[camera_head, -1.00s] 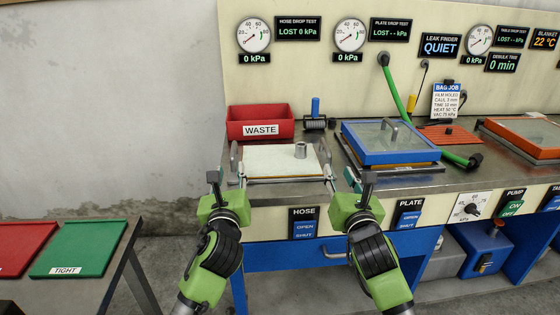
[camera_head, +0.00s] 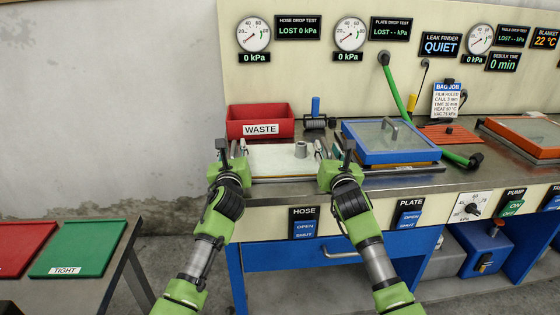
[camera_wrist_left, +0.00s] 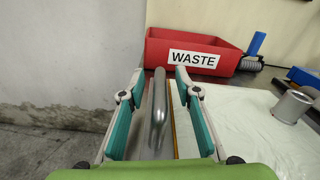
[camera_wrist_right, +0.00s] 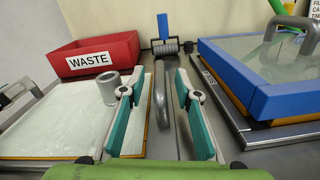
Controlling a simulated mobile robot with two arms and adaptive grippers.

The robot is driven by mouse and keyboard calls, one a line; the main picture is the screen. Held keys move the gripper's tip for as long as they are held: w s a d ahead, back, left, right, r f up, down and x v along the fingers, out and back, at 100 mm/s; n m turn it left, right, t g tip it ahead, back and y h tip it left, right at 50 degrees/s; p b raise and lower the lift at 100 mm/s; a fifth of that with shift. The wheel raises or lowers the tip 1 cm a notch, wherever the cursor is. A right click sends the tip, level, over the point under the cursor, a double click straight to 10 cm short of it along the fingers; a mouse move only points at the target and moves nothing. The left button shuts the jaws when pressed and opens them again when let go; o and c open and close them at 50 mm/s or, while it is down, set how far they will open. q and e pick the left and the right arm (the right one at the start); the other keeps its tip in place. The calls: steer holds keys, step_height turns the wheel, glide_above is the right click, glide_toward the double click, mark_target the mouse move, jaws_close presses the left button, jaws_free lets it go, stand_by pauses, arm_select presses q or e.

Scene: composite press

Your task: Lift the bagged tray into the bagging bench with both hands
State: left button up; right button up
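The bagged tray (camera_head: 270,160) lies on the bench, a pale flat sheet with a short grey metal cylinder (camera_head: 300,149) on top. It has a metal handle at each side. My left gripper (camera_wrist_left: 155,105) is open, its fingers on either side of the left handle (camera_wrist_left: 158,112) with gaps visible. My right gripper (camera_wrist_right: 160,108) is open, its fingers on either side of the right handle (camera_wrist_right: 161,95), also with gaps. In the head view, my left gripper (camera_head: 233,150) and right gripper (camera_head: 333,150) partly hide the handles.
The red waste bin (camera_head: 260,118) stands behind the tray, with a blue-handled roller (camera_head: 316,115) beside it. A blue-framed glass-topped box (camera_head: 388,145) is close to the right. A side table with a green tray (camera_head: 80,248) stands at left.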

arm_select(q)
jaws_close()
arm_select(e)
jaws_close()
